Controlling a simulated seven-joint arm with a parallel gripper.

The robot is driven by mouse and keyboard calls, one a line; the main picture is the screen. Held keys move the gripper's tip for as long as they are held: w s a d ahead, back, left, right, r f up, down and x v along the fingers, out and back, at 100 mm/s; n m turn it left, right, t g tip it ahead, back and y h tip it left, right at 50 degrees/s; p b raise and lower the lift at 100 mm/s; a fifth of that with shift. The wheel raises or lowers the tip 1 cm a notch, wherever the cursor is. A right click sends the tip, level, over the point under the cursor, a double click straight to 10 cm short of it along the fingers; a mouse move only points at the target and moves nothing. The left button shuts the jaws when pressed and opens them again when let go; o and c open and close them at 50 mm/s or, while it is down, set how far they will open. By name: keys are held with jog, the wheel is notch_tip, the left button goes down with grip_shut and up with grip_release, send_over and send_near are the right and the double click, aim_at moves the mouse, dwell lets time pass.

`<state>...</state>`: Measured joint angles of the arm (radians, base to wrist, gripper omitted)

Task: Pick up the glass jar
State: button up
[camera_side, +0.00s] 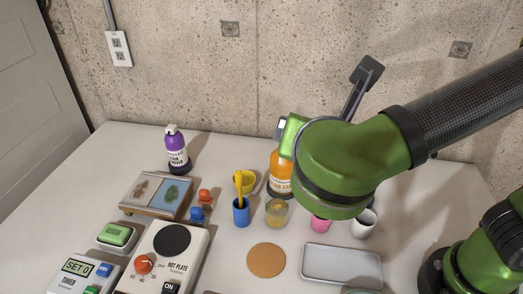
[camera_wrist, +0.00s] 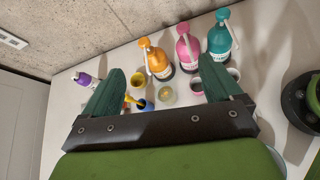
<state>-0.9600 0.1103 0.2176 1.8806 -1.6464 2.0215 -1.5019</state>
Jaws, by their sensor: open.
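The glass jar (camera_side: 277,212) is small and clear with a yellowish content. It stands upright on the white table, just right of the blue cup and in front of the orange bottle. In the wrist view the jar (camera_wrist: 167,94) shows between my two fingers, beyond the dark gripper bar. My gripper (camera_wrist: 160,66) is open, with its green fingers wide apart and nothing held between them. In the side view my green wrist hangs above and right of the jar and hides the fingers.
A blue cup with yellow tools (camera_side: 241,212) stands close left of the jar. The orange bottle (camera_side: 280,174) is close behind; a pink cup (camera_side: 320,225) and white cup (camera_side: 364,224) are to the right. A cork disc (camera_side: 266,260) and metal tray (camera_side: 341,265) lie in front.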

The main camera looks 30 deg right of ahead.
jog(key=s+a+f+n+t, duration=0.1)
jog(key=s+a+n+t, duration=0.2)
jog(key=a, duration=0.4)
jog(key=n, duration=0.1)
send_near(277, 195)
jog(key=x, duration=0.3)
jog(key=shift+s+d+f, duration=0.1)
jog(key=shift+d+f, duration=0.05)
jog(key=shift+x, duration=3)
jog(key=c, duration=1.2)
jog(key=shift+a+r, duration=0.25)
